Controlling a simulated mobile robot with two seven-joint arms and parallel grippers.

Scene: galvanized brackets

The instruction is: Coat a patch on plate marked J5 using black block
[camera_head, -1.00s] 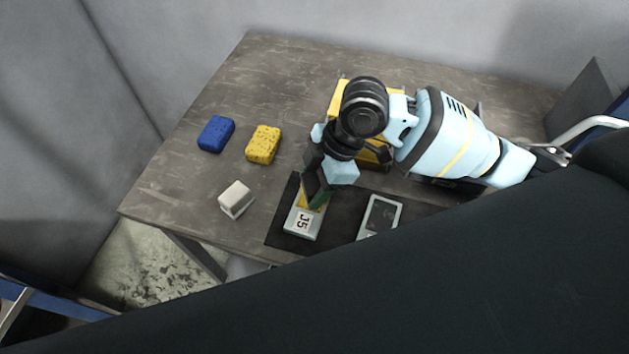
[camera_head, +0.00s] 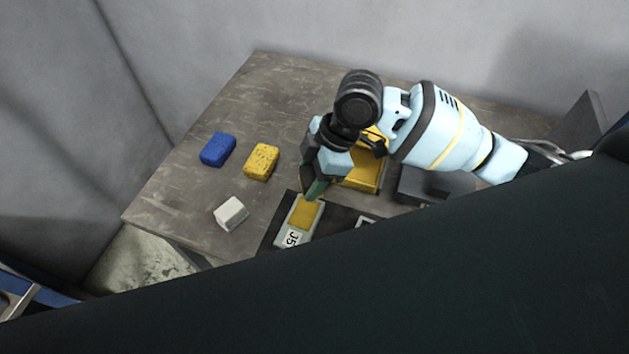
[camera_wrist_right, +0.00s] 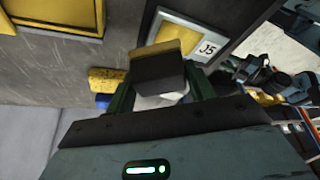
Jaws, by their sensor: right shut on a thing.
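The plate marked J5 (camera_head: 282,229) lies on a dark mat, with a yellow patch (camera_head: 305,214) beside its label. It also shows in the right wrist view (camera_wrist_right: 205,47), with the patch partly hidden behind the block. My right gripper (camera_head: 316,188) is at the plate's far end. In the right wrist view it is shut on the black block (camera_wrist_right: 160,76), which has a yellow layer along its far edge. The block seems just off the plate, but the exact gap is unclear. The block is hidden in the head view. My left gripper is not in view.
A blue block (camera_head: 217,149), a yellow sponge-like block (camera_head: 262,161) and a white block (camera_head: 231,213) lie left on the table (camera_head: 190,185). A yellow tray (camera_head: 368,178) stands behind the gripper. A second plate (camera_head: 366,222) is mostly hidden by a dark foreground shape.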

